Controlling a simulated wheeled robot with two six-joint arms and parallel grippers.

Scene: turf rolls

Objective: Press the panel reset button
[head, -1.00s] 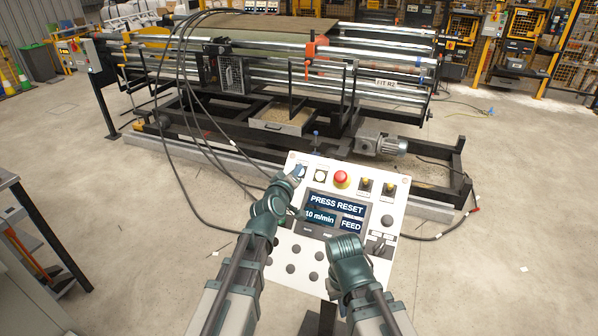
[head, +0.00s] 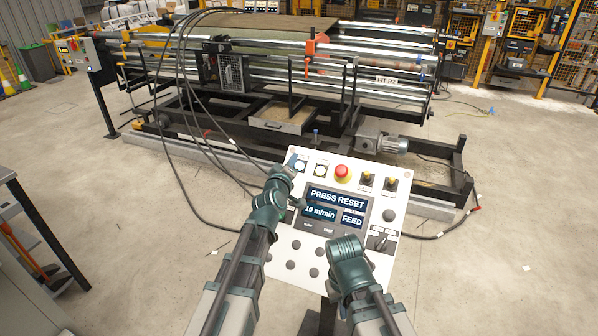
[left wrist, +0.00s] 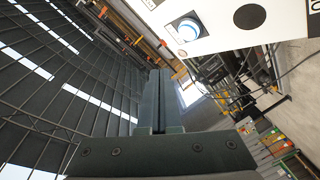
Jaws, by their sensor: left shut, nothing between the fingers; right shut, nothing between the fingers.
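The white control panel (head: 398,200) stands tilted in front of me, its screen (head: 336,199) reading "PRESS RESET". A pale button (head: 301,167) is at its upper left; in the left wrist view a blue-and-white round button (left wrist: 187,30) lies right of and beyond my left fingertips. My left gripper (head: 290,163) is shut and empty at the panel's upper left, just left of the pale button; its fingers (left wrist: 160,78) do not cover the blue button. Contact with the panel cannot be told. My right gripper (head: 345,244) is shut and empty before the panel's lower middle.
A red mushroom button (head: 342,173), a second pale button (head: 320,169) and yellow-black switches (head: 379,182) line the panel's top. A roller machine (head: 270,90) stands behind, with black cables (head: 187,90) hanging left of the panel. Bare floor (head: 500,215) lies right.

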